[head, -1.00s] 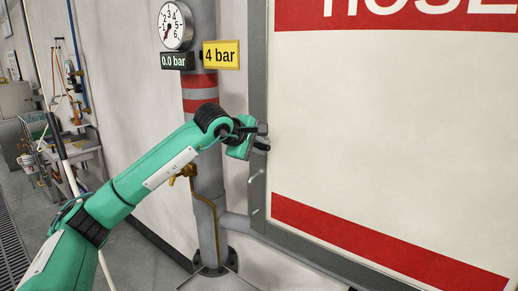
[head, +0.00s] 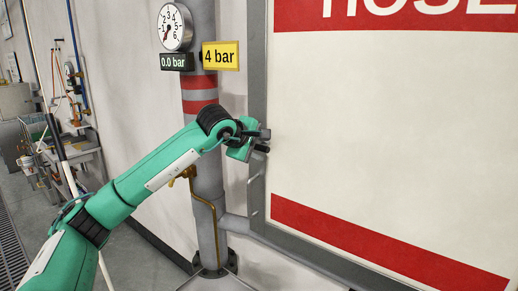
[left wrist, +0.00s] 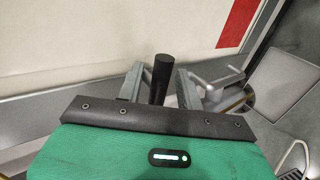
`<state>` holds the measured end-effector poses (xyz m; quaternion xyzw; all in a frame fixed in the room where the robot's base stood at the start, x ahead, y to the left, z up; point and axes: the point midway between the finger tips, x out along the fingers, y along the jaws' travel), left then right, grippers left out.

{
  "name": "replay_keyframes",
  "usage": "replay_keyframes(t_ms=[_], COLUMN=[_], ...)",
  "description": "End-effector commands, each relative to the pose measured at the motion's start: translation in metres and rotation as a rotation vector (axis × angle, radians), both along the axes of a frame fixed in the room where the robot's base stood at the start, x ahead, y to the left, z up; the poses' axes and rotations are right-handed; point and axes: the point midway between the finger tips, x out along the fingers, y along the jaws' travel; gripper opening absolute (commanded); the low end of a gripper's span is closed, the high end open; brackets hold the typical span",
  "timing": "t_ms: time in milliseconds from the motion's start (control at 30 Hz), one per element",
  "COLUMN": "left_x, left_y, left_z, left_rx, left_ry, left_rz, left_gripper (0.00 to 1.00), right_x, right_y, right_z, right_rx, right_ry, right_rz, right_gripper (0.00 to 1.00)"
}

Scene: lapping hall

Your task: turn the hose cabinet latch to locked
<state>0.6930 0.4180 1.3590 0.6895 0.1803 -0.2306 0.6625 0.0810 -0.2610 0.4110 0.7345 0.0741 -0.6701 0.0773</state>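The hose cabinet (head: 390,130) is a large white door with red bands in a grey frame, at the right in the head view. My left gripper (head: 263,141) is at the left edge of that frame. In the left wrist view my left gripper (left wrist: 158,74) has its two grey fingers apart, with a black upright grip (left wrist: 160,80), apparently the latch handle, between them. A gap shows on the grip's left; on its right, contact is unclear. The latch's base and its marks are hidden, so I cannot tell its setting. My right gripper is out of view.
A grey pipe (head: 207,205) with red bands stands left of the cabinet, carrying a gauge (head: 175,26), a yellow "4 bar" sign (head: 220,56) and a brass valve pipe (head: 212,203). A grey metal lever (left wrist: 215,78) shows just right of my fingers in the left wrist view.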

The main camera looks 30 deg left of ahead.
Motion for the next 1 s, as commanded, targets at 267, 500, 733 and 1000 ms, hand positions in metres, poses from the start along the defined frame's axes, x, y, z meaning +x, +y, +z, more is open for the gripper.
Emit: replay_keyframes(t_ms=[267,500,733,1000], left_x=[-0.008,-0.049,-0.09,-0.113], left_y=[0.002,0.004,0.006,0.007], left_z=[0.005,0.03,0.059,0.075], left_rx=[0.001,0.001,0.002,0.0], left_ry=[-0.003,-0.006,-0.004,0.0], left_rz=[0.002,0.001,0.001,0.0], left_gripper=[0.36,0.36,0.36,0.36], right_x=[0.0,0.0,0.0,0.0], right_y=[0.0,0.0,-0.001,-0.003], right_z=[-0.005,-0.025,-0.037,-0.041], right_rx=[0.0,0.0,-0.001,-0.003], right_ry=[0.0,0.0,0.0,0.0], right_rz=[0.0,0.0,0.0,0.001], right_gripper=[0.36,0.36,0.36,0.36])
